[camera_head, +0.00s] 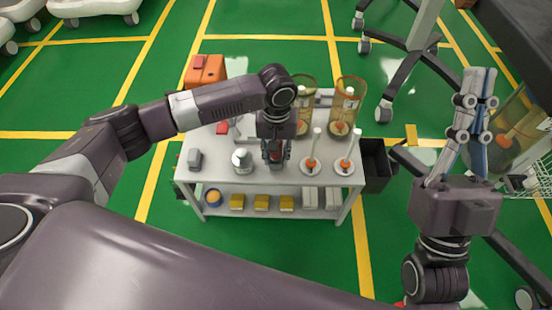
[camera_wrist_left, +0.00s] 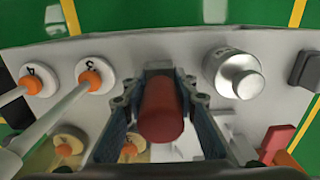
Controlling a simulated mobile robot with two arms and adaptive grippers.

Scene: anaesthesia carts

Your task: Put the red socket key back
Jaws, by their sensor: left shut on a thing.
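My left gripper (camera_head: 275,155) is over the white cart top, shut on a red rounded piece that I take to be the red socket key (camera_wrist_left: 161,108). In the left wrist view the key stands between the two dark fingers (camera_wrist_left: 158,95). Its lower end is hidden, so I cannot tell whether it touches the cart. My right gripper (camera_head: 478,90) points up at the right, away from the cart, with its fingers close together; I cannot tell whether they are shut.
A red item (camera_wrist_left: 275,140) lies right of the gripper. A dark bin (camera_head: 376,165) hangs at the cart's right side.

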